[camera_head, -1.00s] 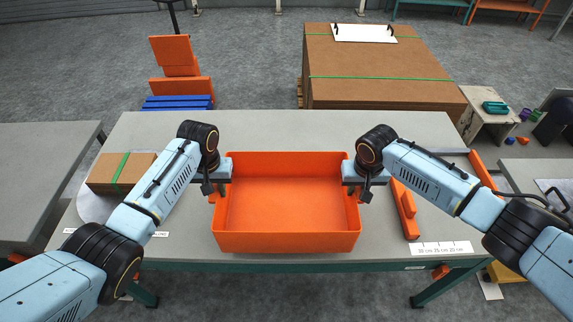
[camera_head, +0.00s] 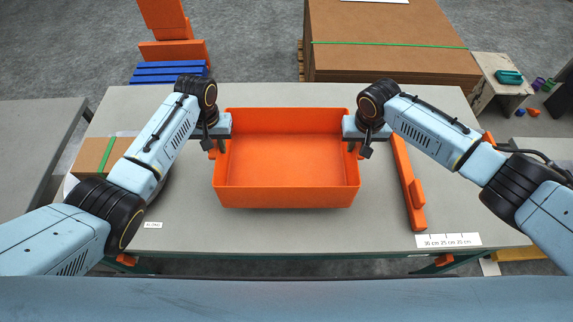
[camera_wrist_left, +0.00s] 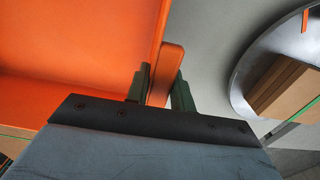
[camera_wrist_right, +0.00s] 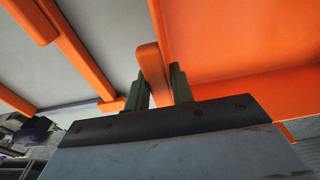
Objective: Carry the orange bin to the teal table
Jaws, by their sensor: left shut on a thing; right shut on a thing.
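The orange bin (camera_head: 287,194) is an open, empty box, level between my two arms over the grey-topped table (camera_head: 270,232). That table shows teal parts (camera_head: 290,268) under its front edge. My left gripper (camera_head: 212,149) is shut on the bin's left tab, which stands between the fingers in the left wrist view (camera_wrist_left: 158,88). My right gripper (camera_head: 354,149) is shut on the right tab, also between the fingers in the right wrist view (camera_wrist_right: 154,75). I cannot tell whether the bin's underside touches the tabletop. Which table is meant by the teal table is not clear.
A cardboard box (camera_head: 97,156) lies left of my left arm. An orange bar (camera_head: 410,188) and a white scale label (camera_head: 448,240) lie right of the bin. A large cardboard stack (camera_head: 390,50) and a blue pallet (camera_head: 168,72) stand behind. Another grey table (camera_head: 30,145) is at left.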

